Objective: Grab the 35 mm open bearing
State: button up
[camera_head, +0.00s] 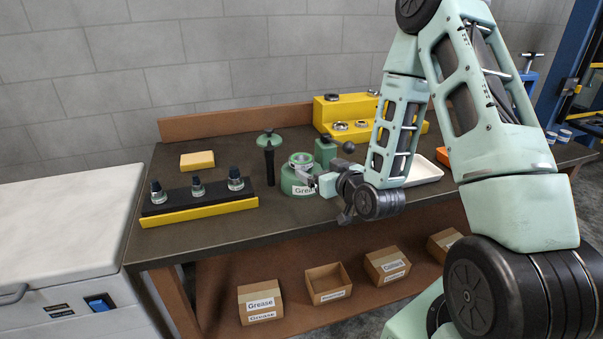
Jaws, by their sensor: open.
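Several metal bearings show, and I cannot tell by sight which is the 35 mm open one. Small bearings, such as one (341,126) and another (361,124), lie on the lower step of a yellow stepped rack (390,108) at the back. Another bearing (332,97) is on its upper step. Three dark-topped posts with metal rings stand on a black and yellow holder (200,207) at the left. My gripper (311,181) is open beside the green grease pot (299,187), pointing left. The pot's top looks ring-shaped. My wrist hides part of the bench, and whether the fingers touch the pot is unclear.
A green-flanged black tool (269,155) stands left of the pot, a green lever device (326,152) behind it. A yellow block (197,160) lies at back left. A white tray (428,172) is right of my wrist. Cardboard boxes (327,284) sit below.

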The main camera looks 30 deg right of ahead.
send_near(299, 156)
jog(key=x, duration=0.3)
jog(key=shift+w+f, duration=0.15)
jog(key=shift+w, duration=0.2)
jog(key=shift+p+x, duration=1.3)
jog(key=shift+x, duration=1.9)
jog(key=c, duration=1.3)
jog(key=shift+c, duration=0.2)
